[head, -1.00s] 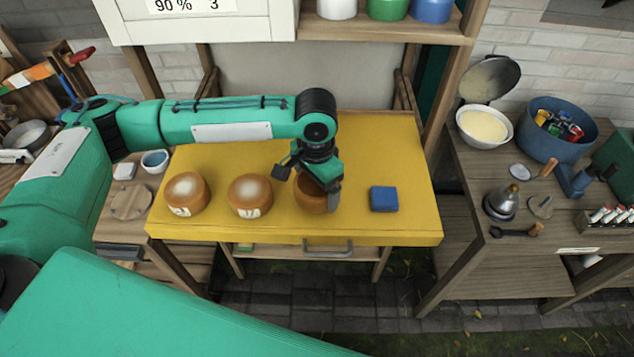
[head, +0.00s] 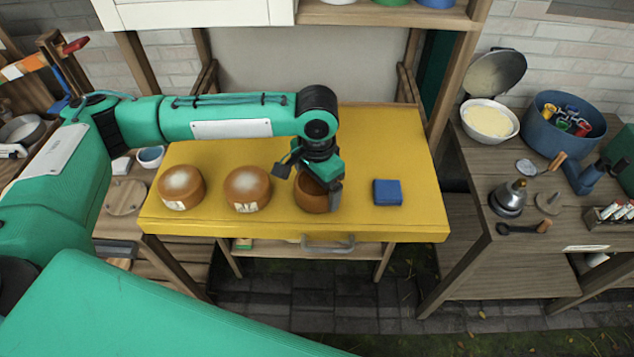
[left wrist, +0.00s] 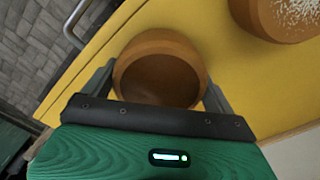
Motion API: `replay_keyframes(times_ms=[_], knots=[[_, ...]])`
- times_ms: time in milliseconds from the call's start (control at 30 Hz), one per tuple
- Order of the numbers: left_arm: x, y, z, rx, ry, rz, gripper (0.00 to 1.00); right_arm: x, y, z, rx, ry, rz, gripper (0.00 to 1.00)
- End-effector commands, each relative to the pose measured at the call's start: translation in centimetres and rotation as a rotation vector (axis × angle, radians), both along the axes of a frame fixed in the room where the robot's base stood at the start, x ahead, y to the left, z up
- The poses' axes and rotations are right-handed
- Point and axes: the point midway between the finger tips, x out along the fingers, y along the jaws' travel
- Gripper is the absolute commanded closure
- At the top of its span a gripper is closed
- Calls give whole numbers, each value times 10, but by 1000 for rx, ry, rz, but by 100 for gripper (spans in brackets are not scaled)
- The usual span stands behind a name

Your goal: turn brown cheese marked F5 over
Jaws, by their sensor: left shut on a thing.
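Three round brown cheeses stand in a row on the yellow table (head: 390,140). The rightmost cheese (head: 312,202) is between the fingers of my left gripper (head: 318,188), which is shut on it. In the left wrist view this cheese (left wrist: 160,75) shows a plain brown upper face without a pale patch, with a finger on each side. I see no mark on it. The middle cheese (head: 247,190) and the left cheese (head: 181,188) have pale tops and white labels on their front sides, too small to read surely. My right gripper is not in view.
A blue block (head: 388,192) lies right of the held cheese. The table's front edge with a metal handle (head: 328,243) is close by. The back of the table is clear. A side bench at right holds a blue pot (head: 570,125) and a white bowl (head: 489,121).

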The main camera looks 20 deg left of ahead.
Motion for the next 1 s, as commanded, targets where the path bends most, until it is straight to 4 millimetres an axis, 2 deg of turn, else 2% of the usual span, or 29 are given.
replay_keyframes(times_ms=[867,900,1000], knots=[[0,0,-7,-1,-1,0,46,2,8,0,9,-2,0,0],[0,0,-7,-1,-1,0,3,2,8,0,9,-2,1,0],[0,0,-7,-1,-1,0,0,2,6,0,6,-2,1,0]])
